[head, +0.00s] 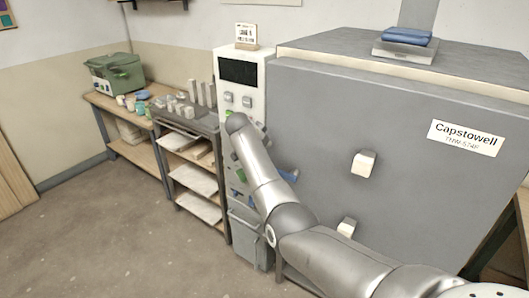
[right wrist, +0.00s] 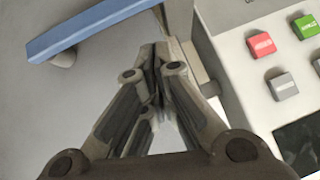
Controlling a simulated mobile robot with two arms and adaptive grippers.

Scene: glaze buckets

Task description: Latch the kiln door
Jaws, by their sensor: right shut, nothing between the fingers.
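The kiln door (head: 400,110) is a large grey panel with a name label; it looks shut or nearly so, but I cannot tell whether it is flush. A blue handle (head: 290,175) shows at the door's left edge, partly hidden by my right arm. In the right wrist view a blue bar (right wrist: 95,25), apparently this handle, lies to the left of the fingertips, apart from them. My right gripper (right wrist: 162,52) is shut and empty, close to the seam between door and control panel. In the head view my arm mostly hides it. My left gripper is not in view.
The control panel (head: 240,71) with a dark display stands left of the door; red (right wrist: 261,44) and green (right wrist: 307,26) buttons are near the gripper. Two pale plugs (head: 364,163) jut from the door. A shelf cart (head: 190,178) stands left; the floor (head: 120,240) is clear.

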